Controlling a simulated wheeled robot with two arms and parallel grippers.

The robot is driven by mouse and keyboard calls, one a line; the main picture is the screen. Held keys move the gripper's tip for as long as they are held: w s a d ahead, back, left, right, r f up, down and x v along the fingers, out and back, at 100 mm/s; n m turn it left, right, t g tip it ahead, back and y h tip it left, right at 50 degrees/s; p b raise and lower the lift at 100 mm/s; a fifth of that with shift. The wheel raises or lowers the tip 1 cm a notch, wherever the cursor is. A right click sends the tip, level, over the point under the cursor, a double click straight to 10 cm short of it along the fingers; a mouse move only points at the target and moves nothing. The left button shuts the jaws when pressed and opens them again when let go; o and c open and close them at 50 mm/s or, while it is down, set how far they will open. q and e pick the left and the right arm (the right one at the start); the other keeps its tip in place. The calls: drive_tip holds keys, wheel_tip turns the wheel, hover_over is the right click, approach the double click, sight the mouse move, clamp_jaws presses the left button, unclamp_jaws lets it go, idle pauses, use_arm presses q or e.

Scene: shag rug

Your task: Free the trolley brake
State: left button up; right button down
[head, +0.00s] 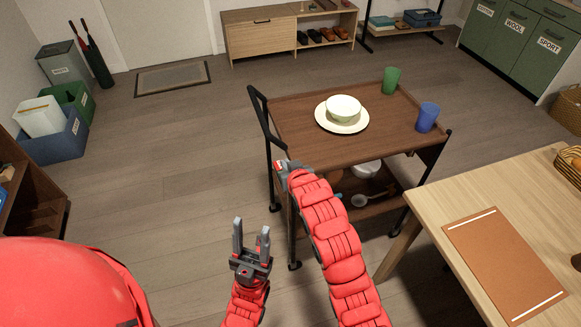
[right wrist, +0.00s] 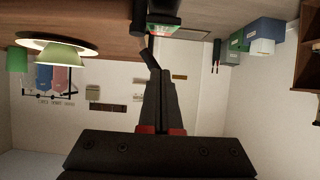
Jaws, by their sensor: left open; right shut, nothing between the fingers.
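The trolley (head: 290,115) has a brown wooden top, black frame and a black push handle (head: 262,120) on its left side. My right gripper (head: 281,166) is shut and empty at the trolley's near left corner. In the right wrist view, which is upside down, its closed fingers (right wrist: 157,85) point at a small dark box with a green and red face (right wrist: 166,31) at the trolley edge. A dark bar (right wrist: 149,66) shows at the fingertips; I cannot tell whether they touch it. Whether the box is the brake is unclear. My left gripper (head: 251,232) is open and empty, lower, over the floor.
A bowl (head: 343,107) on a plate (head: 323,119), a green cup (head: 391,80) and a blue cup (head: 428,117) stand on the trolley. A white pot (head: 365,169) is on its lower shelf. A wooden table (head: 480,215) is close at right. Floor left of the trolley is clear.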

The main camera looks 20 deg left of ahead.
wheel_tip(320, 180, down, 3)
drive_tip(key=shift+w+a+f+p, duration=0.1)
drive_tip(key=shift+p, duration=0.4)
drive_tip(key=shift+f, duration=0.55)
drive_tip(key=shift+s+d+f+t+y+b, duration=0.3)
drive_tip(key=shift+f+t+b, duration=0.2)
drive_tip(key=shift+b, duration=0.65)
drive_tip(key=s+d+r+t+y+b, duration=0.2)
drive_tip(key=s+d+b, duration=0.4)
drive_tip(key=s, duration=0.4)
drive_tip(key=shift+d+r+t+b, duration=0.15)
drive_tip(key=shift+d+t+b, duration=0.15)
drive_tip(key=shift+t+b, duration=0.35)
idle(0.4)
